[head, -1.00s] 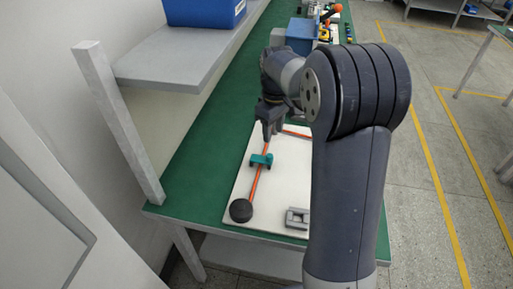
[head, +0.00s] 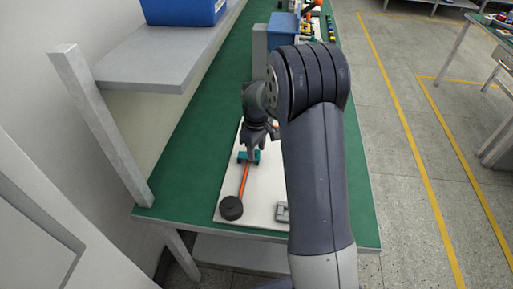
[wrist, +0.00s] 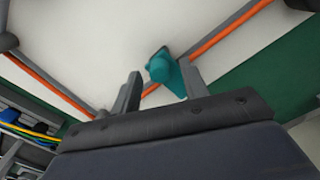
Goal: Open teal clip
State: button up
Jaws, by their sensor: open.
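The teal clip (head: 243,157) sits on the white board (head: 230,205), on an orange cable (head: 244,181) that runs up from a black round part (head: 231,208). My gripper (head: 253,153) is low over the board at the clip and hides part of it in the head view. In the wrist view the clip (wrist: 166,74) shows beyond and between the two open fingers of my gripper (wrist: 162,92), nearer the right finger. The orange cable passes on both sides of it. I cannot tell whether a finger touches the clip.
A grey bracket (head: 282,212) lies on the board's front right. The green table (head: 180,195) is bare left of the board. A grey shelf (head: 150,70) with a blue bin (head: 183,10) overhangs at left. Another blue bin (head: 283,30) stands farther back.

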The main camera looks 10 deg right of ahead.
jog(key=shift+c, duration=0.3)
grip_shut()
dwell(0.3)
